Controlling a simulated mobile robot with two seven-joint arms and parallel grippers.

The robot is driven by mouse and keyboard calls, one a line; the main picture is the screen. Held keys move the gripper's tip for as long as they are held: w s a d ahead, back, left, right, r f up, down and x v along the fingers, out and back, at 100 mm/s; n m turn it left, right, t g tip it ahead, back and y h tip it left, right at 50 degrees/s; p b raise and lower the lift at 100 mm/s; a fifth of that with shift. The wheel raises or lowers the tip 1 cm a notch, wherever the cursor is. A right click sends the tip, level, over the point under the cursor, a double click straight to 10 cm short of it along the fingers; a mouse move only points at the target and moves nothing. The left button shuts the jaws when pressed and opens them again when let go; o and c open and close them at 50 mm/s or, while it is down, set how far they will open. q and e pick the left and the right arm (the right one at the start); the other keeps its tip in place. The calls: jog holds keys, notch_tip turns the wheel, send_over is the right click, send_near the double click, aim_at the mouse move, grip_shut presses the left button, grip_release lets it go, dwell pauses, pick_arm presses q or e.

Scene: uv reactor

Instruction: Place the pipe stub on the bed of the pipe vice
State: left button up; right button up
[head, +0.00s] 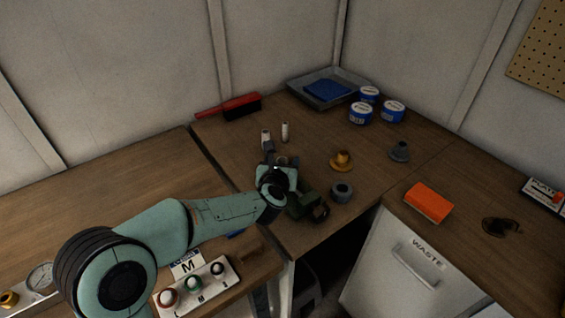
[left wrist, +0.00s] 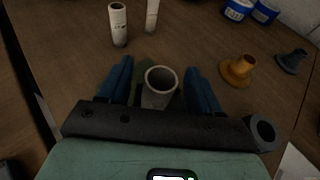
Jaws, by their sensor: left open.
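A pale grey hollow pipe stub (left wrist: 158,97) shows between the two blue fingers of my left gripper (left wrist: 160,85) in the left wrist view, with its round opening facing the camera. The fingers are apart, with a gap on both sides of the stub. In the head view the left gripper (head: 281,157) is over the middle table and partly hides the stub. The dark green pipe vice (head: 306,203) shows just below and right of my left wrist, and the arm covers part of it. What the stub rests on is hidden. My right gripper is out of view.
Two white cylinders (head: 265,138) (head: 285,131) stand beyond the gripper. A grey ring (head: 342,191), brass fitting (head: 342,161) and grey fitting (head: 399,151) lie to the right. Blue-white tins (head: 361,113), a tray (head: 308,92) and a red brush (head: 230,107) are at the back.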

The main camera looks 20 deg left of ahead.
pick_arm(q)
jog(key=shift+s+d+r, duration=0.1)
jog(key=shift+s+r, duration=0.1)
jog(key=shift+r, duration=0.1)
jog(key=v, duration=1.1)
jog(key=shift+s, duration=0.3)
